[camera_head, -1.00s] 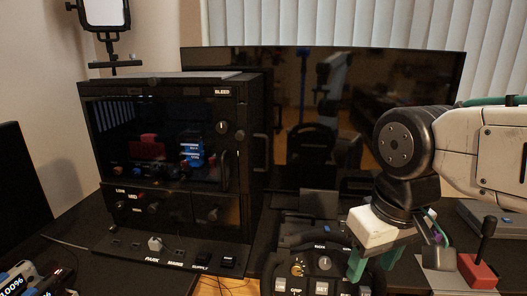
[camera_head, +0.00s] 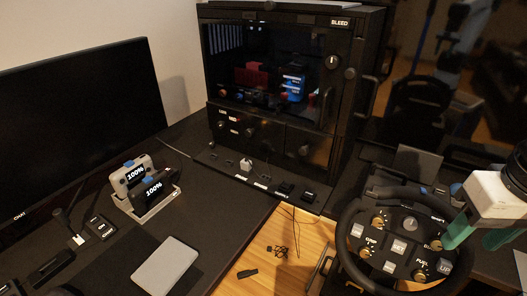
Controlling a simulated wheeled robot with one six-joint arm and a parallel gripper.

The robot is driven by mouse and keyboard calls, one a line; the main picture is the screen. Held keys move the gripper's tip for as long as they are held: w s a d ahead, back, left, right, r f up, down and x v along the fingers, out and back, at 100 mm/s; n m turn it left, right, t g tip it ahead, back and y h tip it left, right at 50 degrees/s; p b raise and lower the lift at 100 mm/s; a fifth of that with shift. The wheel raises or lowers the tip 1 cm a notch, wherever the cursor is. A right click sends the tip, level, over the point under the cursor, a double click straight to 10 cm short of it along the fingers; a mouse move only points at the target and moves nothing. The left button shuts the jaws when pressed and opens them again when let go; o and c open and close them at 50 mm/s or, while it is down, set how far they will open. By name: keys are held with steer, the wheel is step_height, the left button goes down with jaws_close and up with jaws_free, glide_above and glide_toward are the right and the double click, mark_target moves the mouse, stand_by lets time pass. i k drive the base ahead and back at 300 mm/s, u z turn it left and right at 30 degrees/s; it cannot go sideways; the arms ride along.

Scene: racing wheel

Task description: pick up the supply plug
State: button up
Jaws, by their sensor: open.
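A small pale grey plug (camera_head: 246,164), which looks like the supply plug, sits on the black front ledge (camera_head: 226,170) of the black cabinet (camera_head: 345,125). Part of my gripper is cut off by the frame edge.
A battery charger dock (camera_head: 160,205) stands left of the cabinet, near a monitor (camera_head: 80,130). A grey flat pad (camera_head: 165,265) lies on the dark desk. A thin cable (camera_head: 278,251) and a small black item (camera_head: 247,273) lie on the wooden surface between desk and wheel.

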mark_target(245, 166)
steer(key=u, duration=2.8)
steer(key=k, duration=0.4)
steer(key=z, duration=1.35)
